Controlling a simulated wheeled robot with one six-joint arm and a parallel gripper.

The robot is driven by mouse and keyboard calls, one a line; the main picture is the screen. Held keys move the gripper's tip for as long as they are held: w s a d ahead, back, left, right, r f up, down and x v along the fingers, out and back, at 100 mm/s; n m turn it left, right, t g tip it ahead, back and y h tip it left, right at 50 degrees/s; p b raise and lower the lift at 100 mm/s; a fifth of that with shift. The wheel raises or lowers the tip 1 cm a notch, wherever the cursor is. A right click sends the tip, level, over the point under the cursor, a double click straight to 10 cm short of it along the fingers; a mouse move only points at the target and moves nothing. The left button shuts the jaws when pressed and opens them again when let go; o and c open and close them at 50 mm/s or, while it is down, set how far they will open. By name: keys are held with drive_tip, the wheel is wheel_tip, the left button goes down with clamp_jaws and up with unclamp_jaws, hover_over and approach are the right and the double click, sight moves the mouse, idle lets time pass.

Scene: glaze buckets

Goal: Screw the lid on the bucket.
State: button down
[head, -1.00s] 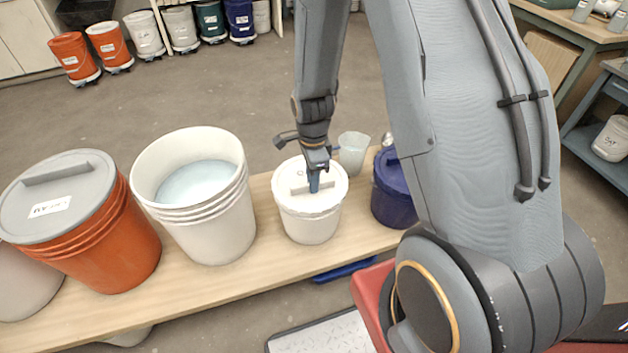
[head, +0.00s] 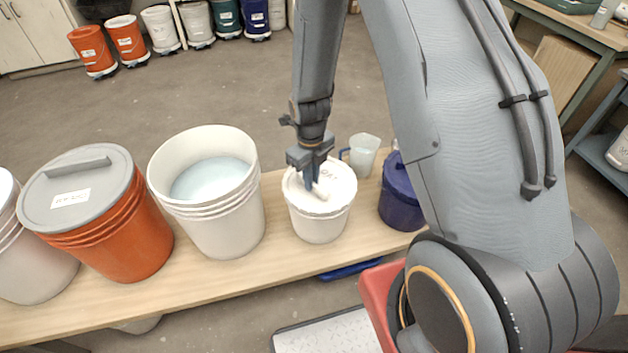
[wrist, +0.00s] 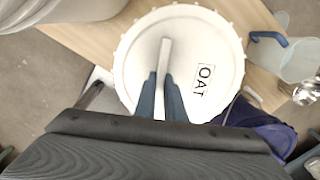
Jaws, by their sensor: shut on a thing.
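A white bucket (head: 318,226) stands on the wooden bench, with a white lid (head: 338,178) over its mouth. In the wrist view the lid (wrist: 136,75) is round with a notched rim, a raised bar (wrist: 163,62) across it and a label reading OAT. My gripper (head: 312,186) is above the lid, pointing down. In the wrist view its two blue fingers (wrist: 161,100) are shut on the near end of the bar. The lid looks level. I cannot tell how tightly it sits, and the fingers hide part of the bar.
An open white bucket (head: 232,225) with pale liquid and an orange bucket (head: 125,245) with a grey lid stand to the left. A blue lidded bucket (head: 402,205) and a clear jug (head: 364,155) stand close on the right. Bare bench (head: 277,235) shows between the white buckets.

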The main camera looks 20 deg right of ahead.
drive_tip(key=shift+s+f, duration=0.1)
drive_tip(key=shift+f, duration=0.05)
drive_tip(key=c, duration=1.8)
unclamp_jaws()
drive_tip(key=shift+d, duration=0.15)
drive_tip(key=shift+o, duration=0.2)
drive_tip(key=shift+s+a, duration=0.15)
drive_tip(key=shift+a, duration=0.05)
drive_tip(key=shift+c, duration=0.3)
drive_tip(key=shift+o, duration=0.3)
drive_tip(key=o, duration=0.6)
drive_tip(key=shift+r+p, duration=0.4)
drive_tip(key=shift+r, duration=0.05)
drive_tip(key=shift+c, duration=0.2)
drive_tip(key=shift+w+r+p, duration=0.15)
drive_tip(key=shift+r+p, duration=0.95)
drive_tip(key=shift+r, duration=0.5)
drive_tip(key=shift+w+r+p, duration=0.1)
drive_tip(key=shift+r+p, duration=0.95)
drive_tip(key=shift+r, duration=0.55)
